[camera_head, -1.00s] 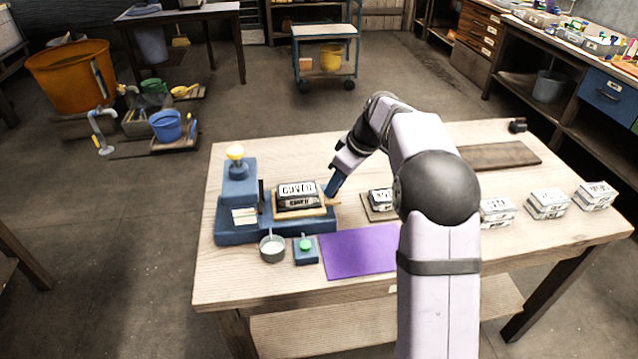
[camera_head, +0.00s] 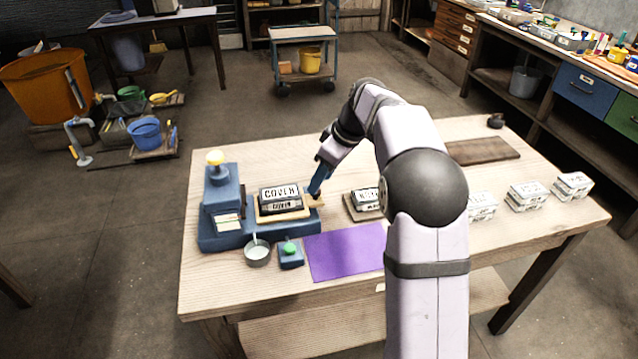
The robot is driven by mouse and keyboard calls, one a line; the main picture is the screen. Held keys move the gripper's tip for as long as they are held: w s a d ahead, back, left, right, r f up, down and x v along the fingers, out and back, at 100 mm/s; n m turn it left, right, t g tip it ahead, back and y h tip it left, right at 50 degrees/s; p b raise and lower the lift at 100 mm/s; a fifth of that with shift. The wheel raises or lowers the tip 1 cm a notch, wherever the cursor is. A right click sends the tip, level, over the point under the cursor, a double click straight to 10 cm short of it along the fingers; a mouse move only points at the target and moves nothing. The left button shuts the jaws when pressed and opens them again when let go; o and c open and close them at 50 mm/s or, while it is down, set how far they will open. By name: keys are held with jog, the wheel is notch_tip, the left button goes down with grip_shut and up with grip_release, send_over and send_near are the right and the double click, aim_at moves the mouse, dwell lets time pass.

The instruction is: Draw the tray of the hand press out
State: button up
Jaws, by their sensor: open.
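The blue hand press (camera_head: 228,195) stands at the left of the wooden table. Its light wooden tray (camera_head: 268,218) lies on the press's low bed, with a dark block lettered COVER (camera_head: 280,199) on it. The tray's short handle (camera_head: 319,204) sticks out to the right. My gripper (camera_head: 317,190) points down at the right end of the tray, by the handle. It is open. Its fingertips are small in the picture, and whether they touch the handle cannot be told.
A small grey pot (camera_head: 257,253) and a blue box with a green button (camera_head: 291,252) stand in front of the press. A purple mat (camera_head: 345,252) lies to their right. Another lettered block (camera_head: 366,200) sits right of my gripper, partly behind my arm.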

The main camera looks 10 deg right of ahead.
jog(key=shift+v, duration=2.05)
jog(key=s+f+m, duration=0.1)
jog(key=s+f, duration=0.1)
jog(key=s, duration=0.3)
jog(key=s+a+f+m+g+h, duration=0.1)
jog(key=s+f+m, duration=0.1)
jog(key=s+f, duration=0.1)
jog(key=s+a+f+m, duration=0.1)
jog(key=s+f+m, duration=0.1)
jog(key=s, duration=0.4)
jog(key=shift+s+a+f+g+h, duration=0.2)
jog(key=shift+s+f+g+h, duration=0.15)
jog(key=shift+f, duration=0.3)
jog(key=s+f+m+g+h, duration=0.15)
jog(key=s+f, duration=0.25)
jog(key=s, duration=0.5)
jog(key=s+f+m, duration=0.3)
jog(key=s, duration=0.5)
notch_tip(320, 180, up, 13)
jog(key=p, duration=1.3)
jog(key=shift+w, duration=0.15)
